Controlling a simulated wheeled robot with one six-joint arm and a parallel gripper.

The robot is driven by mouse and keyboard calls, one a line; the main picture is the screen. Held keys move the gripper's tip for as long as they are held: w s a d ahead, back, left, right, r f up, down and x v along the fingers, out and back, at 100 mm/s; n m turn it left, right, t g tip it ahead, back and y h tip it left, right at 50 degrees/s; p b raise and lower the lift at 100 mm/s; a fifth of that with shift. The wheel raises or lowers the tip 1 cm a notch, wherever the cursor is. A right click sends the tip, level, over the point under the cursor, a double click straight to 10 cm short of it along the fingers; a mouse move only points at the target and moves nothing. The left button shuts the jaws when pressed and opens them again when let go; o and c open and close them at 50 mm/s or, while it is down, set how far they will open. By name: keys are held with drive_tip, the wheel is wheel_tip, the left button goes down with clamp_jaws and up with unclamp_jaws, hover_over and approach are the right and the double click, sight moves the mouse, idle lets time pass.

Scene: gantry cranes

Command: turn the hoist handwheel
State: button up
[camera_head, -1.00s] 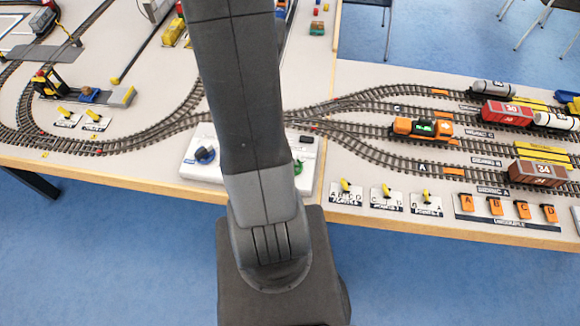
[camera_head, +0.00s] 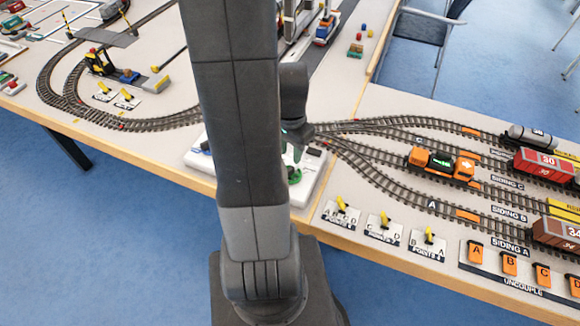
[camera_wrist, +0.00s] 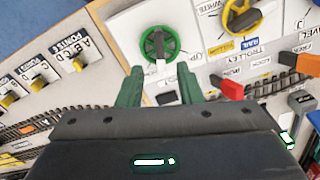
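A green handwheel (camera_wrist: 159,44) with a dark hub and a white-grey grip is mounted on a white panel in the wrist view. It also shows in the head view (camera_head: 294,175), partly hidden by my arm. I cannot read a hoist label on it. My gripper (camera_wrist: 160,72) is open and empty, with its two green fingers apart. The wheel lies just beyond the fingertips, roughly in line with the gap, and the fingers look clear of it. In the head view my gripper (camera_head: 297,138) hangs close above the panel (camera_head: 312,180), mostly hidden.
Yellow point levers (camera_head: 384,220), tracks and an orange locomotive (camera_head: 442,165) are right of the panel in the head view.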

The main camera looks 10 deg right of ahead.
sight(291, 172)
drive_tip(key=shift+f, duration=3.55)
clamp_jaws()
